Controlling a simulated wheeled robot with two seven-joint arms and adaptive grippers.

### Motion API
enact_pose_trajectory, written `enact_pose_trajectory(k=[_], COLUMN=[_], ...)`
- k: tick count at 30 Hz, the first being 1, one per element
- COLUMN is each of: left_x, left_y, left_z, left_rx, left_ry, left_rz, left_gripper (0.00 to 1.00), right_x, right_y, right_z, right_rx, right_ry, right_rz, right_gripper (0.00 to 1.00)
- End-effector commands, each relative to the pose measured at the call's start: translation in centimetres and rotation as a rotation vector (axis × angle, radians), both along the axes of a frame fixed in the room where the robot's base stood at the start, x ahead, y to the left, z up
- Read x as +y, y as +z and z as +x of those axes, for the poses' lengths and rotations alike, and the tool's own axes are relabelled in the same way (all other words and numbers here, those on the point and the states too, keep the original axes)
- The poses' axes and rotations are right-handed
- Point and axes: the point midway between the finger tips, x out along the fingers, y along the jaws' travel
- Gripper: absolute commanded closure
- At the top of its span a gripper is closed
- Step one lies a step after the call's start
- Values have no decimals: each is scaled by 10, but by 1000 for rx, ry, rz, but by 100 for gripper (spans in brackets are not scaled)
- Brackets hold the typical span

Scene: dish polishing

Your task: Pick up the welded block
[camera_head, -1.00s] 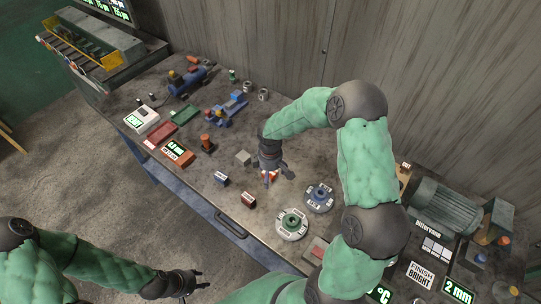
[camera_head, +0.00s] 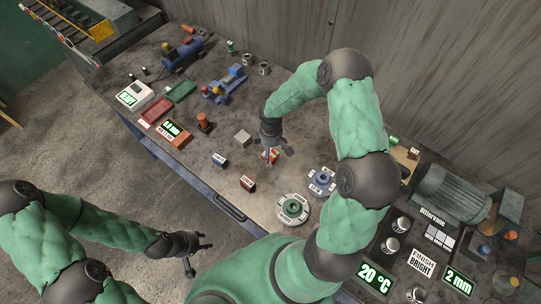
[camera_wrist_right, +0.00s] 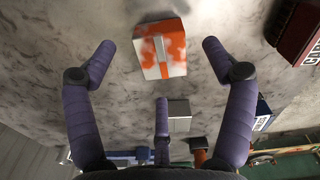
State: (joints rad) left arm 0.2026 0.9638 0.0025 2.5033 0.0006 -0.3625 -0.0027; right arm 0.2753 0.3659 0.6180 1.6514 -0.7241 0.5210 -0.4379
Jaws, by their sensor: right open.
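An orange and white block (camera_wrist_right: 160,50) with a grey stripe down its front lies on the worktop, ahead of my right fingers in the right wrist view; I take it for the welded block. In the head view this block (camera_head: 270,156) is partly hidden under my right gripper (camera_head: 275,150). My right gripper (camera_wrist_right: 160,85) is open and empty, its fingers spread around the near side of the block and not closed on it. A plain grey block (camera_wrist_right: 179,115) sits behind the middle finger. My left gripper (camera_head: 203,250) is empty, with fingers spread, off the table's front edge.
A blue labelled block (camera_head: 220,160) and a dark red one (camera_head: 248,184) lie near the front edge. A grinder motor (camera_head: 452,193) and displays fill the right end.

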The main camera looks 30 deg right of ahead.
Motion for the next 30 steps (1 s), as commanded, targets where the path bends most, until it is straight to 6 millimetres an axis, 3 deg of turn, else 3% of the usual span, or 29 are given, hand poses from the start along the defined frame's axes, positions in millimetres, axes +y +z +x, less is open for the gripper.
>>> enact_pose_trajectory(k=[6,16,25,30], left_x=[0,0,0,0], left_y=[-2,-2,-2,-2], left_z=[0,0,0,0], left_rx=[0,0,0,0], left_ry=[0,0,0,0], left_rz=[0,0,0,0], left_gripper=[60,60,60,60], right_x=[2,2,2,2], right_y=[-30,-36,-36,-35], right_z=[-3,-2,-2,-2], right_rx=[4,1,1,0], right_ry=[0,-1,0,-1], right_rz=[1,0,0,0], right_gripper=[16,16,100,100])
